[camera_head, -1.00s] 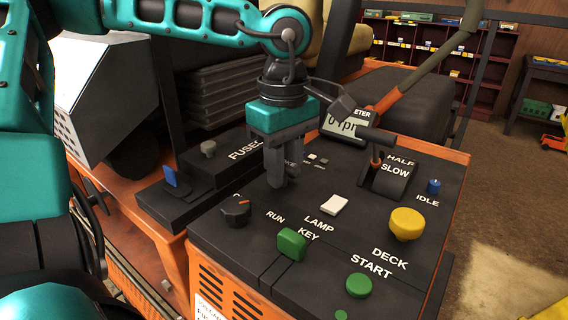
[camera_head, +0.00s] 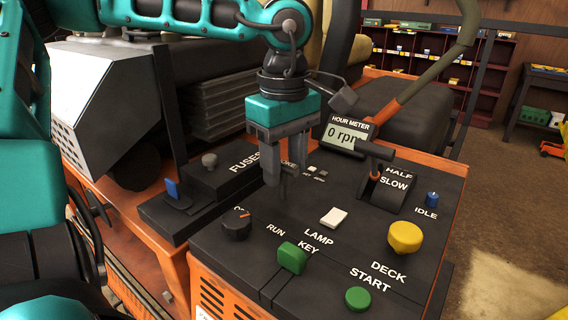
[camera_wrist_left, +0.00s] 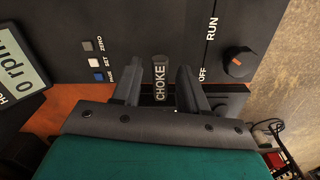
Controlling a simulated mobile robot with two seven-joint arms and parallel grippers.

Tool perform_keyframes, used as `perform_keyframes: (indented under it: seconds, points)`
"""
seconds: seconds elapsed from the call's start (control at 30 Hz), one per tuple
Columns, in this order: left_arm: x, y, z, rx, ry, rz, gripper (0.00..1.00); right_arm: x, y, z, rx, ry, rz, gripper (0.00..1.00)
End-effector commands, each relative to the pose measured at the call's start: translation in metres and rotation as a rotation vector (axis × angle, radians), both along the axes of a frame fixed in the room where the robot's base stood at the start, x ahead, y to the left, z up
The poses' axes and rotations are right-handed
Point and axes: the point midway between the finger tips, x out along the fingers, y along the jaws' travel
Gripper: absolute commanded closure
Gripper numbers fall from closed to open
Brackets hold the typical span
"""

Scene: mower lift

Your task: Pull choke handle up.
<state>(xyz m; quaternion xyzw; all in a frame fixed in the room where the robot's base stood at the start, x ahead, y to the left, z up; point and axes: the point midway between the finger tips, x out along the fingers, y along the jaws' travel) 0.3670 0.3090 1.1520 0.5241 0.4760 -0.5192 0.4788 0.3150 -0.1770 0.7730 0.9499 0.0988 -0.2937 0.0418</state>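My left gripper (camera_head: 284,180) points down at the black control panel, beside the partly hidden CHOKE label. In the left wrist view its two fingers (camera_wrist_left: 160,84) stand apart, one on each side of the CHOKE label (camera_wrist_left: 160,80). The gripper is open and no held object shows between the fingers. The choke handle is dark against the dark panel and mostly hidden by the fingers in the head view; I cannot tell whether a finger touches it. My right gripper is not in view.
Near the gripper are the hour meter (camera_head: 345,136) reading 0 rpm, a throttle lever (camera_head: 376,152), a white lamp switch (camera_head: 333,217), a black off/run knob (camera_head: 236,224), a green key (camera_head: 292,257) and a yellow deck knob (camera_head: 405,237). The fuse box (camera_head: 215,180) lies left.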

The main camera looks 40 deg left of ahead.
Motion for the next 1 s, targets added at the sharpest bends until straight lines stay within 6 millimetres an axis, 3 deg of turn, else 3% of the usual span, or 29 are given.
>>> perform_keyframes:
  seconds: [0.37,0.8,1.0]
  points:
    - [0.0,0.0,0.007,0.0,0.003,0.003,0.55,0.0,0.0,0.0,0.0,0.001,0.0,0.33]
    - [0.0,0.0,0.098,0.0,0.0,0.003,0.55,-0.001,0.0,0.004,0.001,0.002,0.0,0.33]
    - [0.0,0.0,0.122,0.0,0.002,0.002,0.55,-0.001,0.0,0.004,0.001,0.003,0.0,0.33]
